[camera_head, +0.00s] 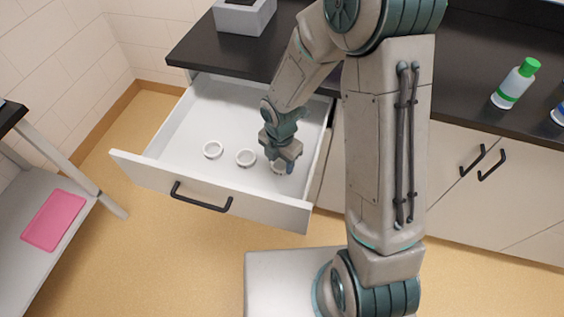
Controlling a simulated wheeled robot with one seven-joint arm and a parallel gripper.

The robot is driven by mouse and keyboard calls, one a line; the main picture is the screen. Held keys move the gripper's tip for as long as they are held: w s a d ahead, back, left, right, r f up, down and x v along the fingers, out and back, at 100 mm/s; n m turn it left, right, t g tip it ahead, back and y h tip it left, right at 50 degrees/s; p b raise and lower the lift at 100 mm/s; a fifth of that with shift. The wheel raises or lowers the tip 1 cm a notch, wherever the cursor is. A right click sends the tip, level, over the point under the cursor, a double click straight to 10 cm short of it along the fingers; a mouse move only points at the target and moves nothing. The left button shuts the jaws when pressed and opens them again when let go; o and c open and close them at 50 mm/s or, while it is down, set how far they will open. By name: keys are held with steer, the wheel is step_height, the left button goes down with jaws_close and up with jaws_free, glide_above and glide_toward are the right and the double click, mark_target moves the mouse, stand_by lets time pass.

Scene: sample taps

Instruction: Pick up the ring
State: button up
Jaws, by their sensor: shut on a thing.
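Three small white rings are in the open white drawer (190,125). The left ring (213,150) and the middle ring (246,158) lie flat and free on the drawer floor. The right ring (278,169) is partly hidden by my gripper (281,166). My gripper points down into the drawer near its front right and is shut on this right ring. Whether the ring still touches the drawer floor, I cannot tell.
The drawer front with its dark handle (202,199) and the side walls surround the gripper. The dark counter (232,55) overhangs the drawer's back. A green-capped bottle (516,84) stands on the counter at right. A pink tray (55,220) lies on a low shelf at left.

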step_height(320, 180, up, 4)
steer(key=shift+w+d+f+p, duration=0.1)
steer(key=shift+d+f+p, duration=0.05)
steer(key=shift+f+p, duration=0.15)
steer(key=w+d+r, duration=0.2)
steer(key=d+r, duration=0.1)
steer(key=d, duration=0.2)
steer(key=w+d+r+p, duration=0.1)
steer(key=w+d+r, duration=0.1)
steer(key=d, duration=0.3)
steer(key=shift+w+d+r, duration=0.2)
steer(key=shift+w+r, duration=0.1)
steer(key=shift+r, duration=0.45)
